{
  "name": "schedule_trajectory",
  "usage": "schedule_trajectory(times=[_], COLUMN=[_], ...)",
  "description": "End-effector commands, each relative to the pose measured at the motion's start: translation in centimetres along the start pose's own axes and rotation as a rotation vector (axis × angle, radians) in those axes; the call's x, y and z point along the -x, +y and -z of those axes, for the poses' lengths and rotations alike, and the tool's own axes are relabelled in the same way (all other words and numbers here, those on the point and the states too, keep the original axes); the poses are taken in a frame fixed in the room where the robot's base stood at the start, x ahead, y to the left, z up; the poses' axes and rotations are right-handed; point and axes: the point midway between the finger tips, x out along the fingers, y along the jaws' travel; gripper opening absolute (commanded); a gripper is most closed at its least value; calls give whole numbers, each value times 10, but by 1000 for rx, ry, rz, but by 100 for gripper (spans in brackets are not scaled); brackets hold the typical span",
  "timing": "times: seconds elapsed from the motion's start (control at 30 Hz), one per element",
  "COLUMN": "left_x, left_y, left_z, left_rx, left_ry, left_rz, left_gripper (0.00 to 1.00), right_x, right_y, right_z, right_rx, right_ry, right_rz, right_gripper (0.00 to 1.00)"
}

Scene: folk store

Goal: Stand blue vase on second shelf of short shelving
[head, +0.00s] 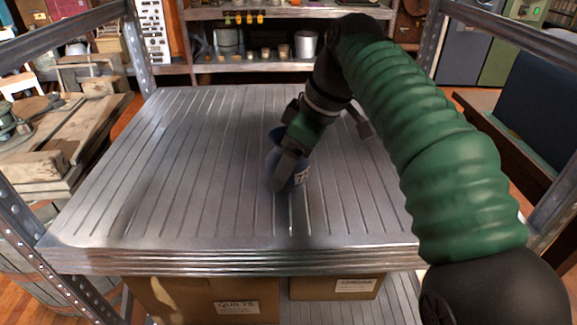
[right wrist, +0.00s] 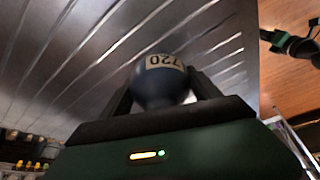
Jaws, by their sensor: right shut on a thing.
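The blue vase (head: 298,172) has a pale label, which reads 720 in the right wrist view (right wrist: 160,80). My right gripper (head: 288,165) is shut on the vase, with one finger in front of it in the head view. The vase is at the middle of a ribbed metal shelf (head: 170,150) of the short shelving. I cannot tell whether its base touches the shelf. The gripper hides part of the vase.
The metal shelf around the vase is bare. Metal posts (head: 139,45) stand at its corners. Cardboard boxes (head: 190,300) sit on the level below. A wooden workbench (head: 60,140) is at left, and another shelf with pots (head: 305,44) is behind.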

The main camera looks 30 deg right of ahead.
Motion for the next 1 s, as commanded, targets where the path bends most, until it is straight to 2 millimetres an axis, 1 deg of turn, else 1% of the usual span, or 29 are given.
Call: schedule_trajectory(times=[0.03, 0.07, 0.2, 0.23, 0.47, 0.53, 0.67, 0.77, 0.8, 1.0], left_x=[-1, -1, 0, 0, 0, 2, 22, 45, 42, 61], left_y=[0, 0, 0, 0, 0, 0, 0, 0, 0, 0], left_z=[0, 0, 0, 0, 0, 0, 5, 10, 10, 14], left_rx=[0, 0, 0, 0, 0, 0, 0, 0, 0, 0], left_ry=[0, 0, 0, 0, 0, 0, 0, 0, 1, 0], left_rz=[0, 0, 0, 0, 0, 0, 0, 0, 0, 0], left_gripper=[59, 59, 59, 59, 59, 59, 59, 59, 59, 59], right_x=[-2, -1, -1, -1, -1, 2, 22, 46, 44, 65], right_y=[0, 0, 0, 0, 0, 0, 0, 0, 0, -1], right_z=[0, 0, 0, 0, 0, 1, 4, 4, -13, -67], right_rx=[0, 0, 0, 0, 0, 0, 0, -1, -6, -6], right_ry=[1, 0, 0, 0, 1, 1, 1, 1, -1, 2], right_rz=[0, 0, 0, 0, -1, -1, -1, -2, -2, -1], right_gripper=[11, 74, 92, 94, 94, 94, 94, 94, 94, 94])
